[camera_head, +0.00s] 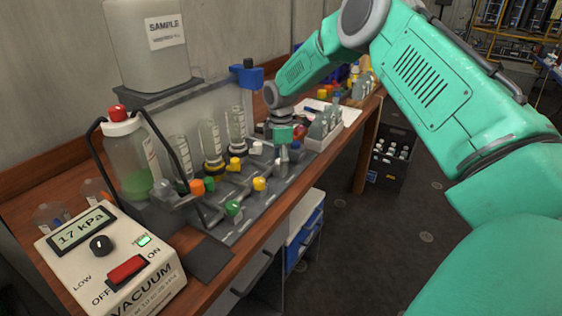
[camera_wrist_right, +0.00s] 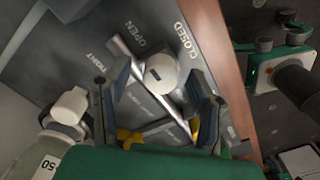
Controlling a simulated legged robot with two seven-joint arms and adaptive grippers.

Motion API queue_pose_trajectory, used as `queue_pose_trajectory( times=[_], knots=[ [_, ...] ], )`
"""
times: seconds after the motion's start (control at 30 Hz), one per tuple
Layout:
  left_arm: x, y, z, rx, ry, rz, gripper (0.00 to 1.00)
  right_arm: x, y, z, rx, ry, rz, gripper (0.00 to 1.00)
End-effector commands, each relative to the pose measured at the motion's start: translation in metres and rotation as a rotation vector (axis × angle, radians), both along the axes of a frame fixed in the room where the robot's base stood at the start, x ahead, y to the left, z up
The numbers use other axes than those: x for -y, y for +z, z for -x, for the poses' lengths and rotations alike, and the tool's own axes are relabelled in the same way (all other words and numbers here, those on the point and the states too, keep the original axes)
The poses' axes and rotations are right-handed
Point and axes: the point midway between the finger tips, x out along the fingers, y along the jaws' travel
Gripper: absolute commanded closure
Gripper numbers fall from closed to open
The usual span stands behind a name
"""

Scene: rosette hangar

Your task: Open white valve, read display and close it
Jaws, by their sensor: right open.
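The white valve (camera_head: 257,148) is a round knob at the far end of the dark valve panel. In the head view my right gripper (camera_head: 283,152) is just right of the white knob. The display (camera_head: 80,228) on the white vacuum box reads 17 kPa. My left gripper is not in view.
Orange (camera_head: 197,187), yellow (camera_head: 260,184) and green (camera_head: 233,208) knobs stand nearer on the panel. A large sample tank (camera_head: 148,45) stands behind. A tray of bottles (camera_head: 325,125) lies beyond the gripper.

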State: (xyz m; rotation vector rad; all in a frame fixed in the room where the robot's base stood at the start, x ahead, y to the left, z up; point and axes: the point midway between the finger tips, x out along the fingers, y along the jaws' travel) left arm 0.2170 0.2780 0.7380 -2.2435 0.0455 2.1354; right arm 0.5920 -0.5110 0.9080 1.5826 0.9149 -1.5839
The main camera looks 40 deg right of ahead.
Motion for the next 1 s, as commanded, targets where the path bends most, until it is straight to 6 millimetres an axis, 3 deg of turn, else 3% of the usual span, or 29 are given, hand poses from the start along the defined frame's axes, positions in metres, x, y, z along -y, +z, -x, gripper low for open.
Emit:
queue_pose_trajectory(
  times=[0.27, 0.43, 0.77, 1.0],
  knots=[
    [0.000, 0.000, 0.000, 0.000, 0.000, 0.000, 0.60, 0.004, -0.004, 0.000, 0.001, -0.001, -0.004, 0.51],
    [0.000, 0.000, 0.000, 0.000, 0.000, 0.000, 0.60, 0.004, -0.004, 0.000, 0.001, -0.001, -0.004, 1.00],
    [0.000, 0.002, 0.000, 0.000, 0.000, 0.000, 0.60, 0.006, -0.004, 0.000, -0.001, -0.024, 0.000, 1.00],
    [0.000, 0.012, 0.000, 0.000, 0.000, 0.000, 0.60, 0.005, -0.003, 0.000, -0.002, -0.140, 0.000, 1.00]
  ],
)
